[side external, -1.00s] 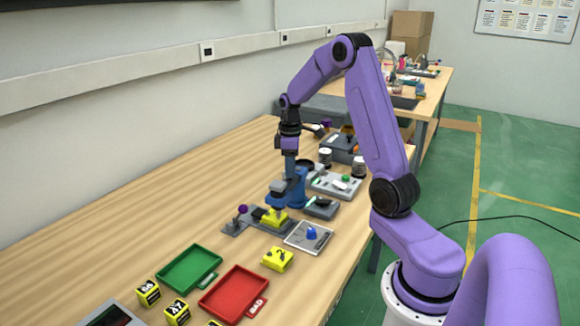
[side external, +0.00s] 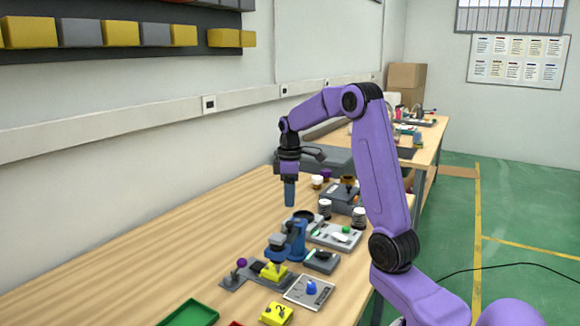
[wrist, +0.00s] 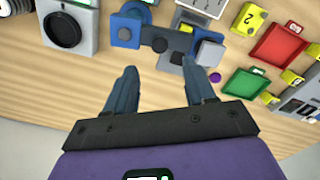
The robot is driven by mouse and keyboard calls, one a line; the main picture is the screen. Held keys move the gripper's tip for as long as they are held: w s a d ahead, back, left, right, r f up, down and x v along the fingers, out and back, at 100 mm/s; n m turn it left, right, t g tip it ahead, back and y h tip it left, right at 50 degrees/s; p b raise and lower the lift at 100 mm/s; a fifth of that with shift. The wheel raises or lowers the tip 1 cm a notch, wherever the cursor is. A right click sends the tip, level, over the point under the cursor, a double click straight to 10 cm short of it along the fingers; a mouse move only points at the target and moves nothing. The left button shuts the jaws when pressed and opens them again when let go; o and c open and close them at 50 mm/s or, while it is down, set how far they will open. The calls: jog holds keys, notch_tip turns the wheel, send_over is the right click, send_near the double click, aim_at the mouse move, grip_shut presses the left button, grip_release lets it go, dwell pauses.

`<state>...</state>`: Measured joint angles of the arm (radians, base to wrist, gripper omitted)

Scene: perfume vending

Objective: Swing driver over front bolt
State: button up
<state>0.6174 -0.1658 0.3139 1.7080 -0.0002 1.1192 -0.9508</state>
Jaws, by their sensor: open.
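I cannot make out which bolt is the front one.
A white-framed panel with a blue knob (side external: 311,289) and a second yellow block (side external: 277,314) lie nearer. Dark cylinders (side external: 358,217) and grey boxes crowd behind the stand. Bench to the left is clear.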

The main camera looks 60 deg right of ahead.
notch_tip(320, 180, up, 9)
dwell(0.3)
dwell(0.4)
jog(key=s+a+f+n, duration=0.2)
jog(key=s+a, duration=0.1)
jog(key=a, duration=0.8)
jog(key=s+a+f+n, duration=0.15)
jog(key=s+a, duration=0.25)
jog(key=a, duration=0.8)
jog(key=s+a+f+n, duration=0.1)
jog(key=s+a+f, duration=0.2)
jog(key=s, duration=0.7)
jog(key=s+a+f+n, duration=0.2)
jog(key=s+f, duration=0.3)
jog(key=s, duration=0.5)
jog(key=shift+s+a, duration=0.4)
jog(key=shift+a, duration=0.15)
